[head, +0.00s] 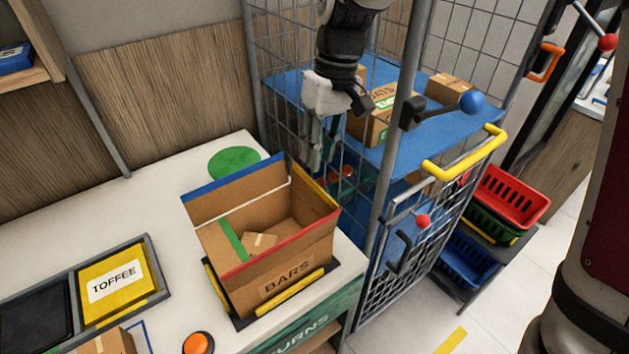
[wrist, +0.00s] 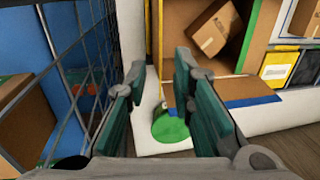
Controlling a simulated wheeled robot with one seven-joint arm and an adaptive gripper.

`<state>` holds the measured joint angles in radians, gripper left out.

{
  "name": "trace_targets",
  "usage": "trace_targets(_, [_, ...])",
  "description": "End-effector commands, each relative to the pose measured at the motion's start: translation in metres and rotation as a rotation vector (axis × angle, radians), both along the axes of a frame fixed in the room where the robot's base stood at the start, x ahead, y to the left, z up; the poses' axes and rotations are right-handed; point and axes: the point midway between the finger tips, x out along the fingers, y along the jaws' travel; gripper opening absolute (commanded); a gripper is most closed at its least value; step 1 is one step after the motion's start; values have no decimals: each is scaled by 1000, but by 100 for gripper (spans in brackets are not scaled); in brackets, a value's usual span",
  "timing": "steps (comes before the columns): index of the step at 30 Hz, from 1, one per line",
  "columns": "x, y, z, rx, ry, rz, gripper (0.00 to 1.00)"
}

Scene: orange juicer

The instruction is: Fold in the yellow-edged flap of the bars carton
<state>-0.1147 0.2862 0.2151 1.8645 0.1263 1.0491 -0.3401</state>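The bars carton (head: 285,283) stands open on the white counter in the head view. Its yellow-edged flap (head: 315,183) is raised on the carton's right side, facing the wire cage. A thin yellow edge, seemingly that flap's, shows near the top centre of the wrist view (wrist: 160,40). The blue-edged flap (head: 236,181) also stands up, at the back. The red edge runs along the front and a green-edged strip lies inside at the left. My gripper (head: 322,145) points down behind the yellow-edged flap, beside the cage. In the wrist view its fingers (wrist: 158,105) are apart and empty.
The wire cage (head: 400,110) with blue shelves and cartons stands close to the right of my gripper. A green disc (head: 234,162) lies behind the carton. A toffee bin (head: 115,282) and an orange button (head: 198,343) are at the left and front.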

Motion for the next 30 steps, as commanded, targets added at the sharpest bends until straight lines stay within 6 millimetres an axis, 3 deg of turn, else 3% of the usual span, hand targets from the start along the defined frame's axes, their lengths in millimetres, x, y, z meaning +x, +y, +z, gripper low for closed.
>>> trace_targets(6, [-6,6,-42,-1,4,1,22])
trace_targets(12, [-8,10,-69,0,2,0,22])
trace_targets(18, [-8,12,-80,-1,0,-1,22])
trace_targets(26, [-8,12,-81,0,-1,-1,22])
trace_targets(29, [-8,12,-81,0,-1,-1,2])
trace_targets(30, [-8,12,-81,0,-1,-1,0])
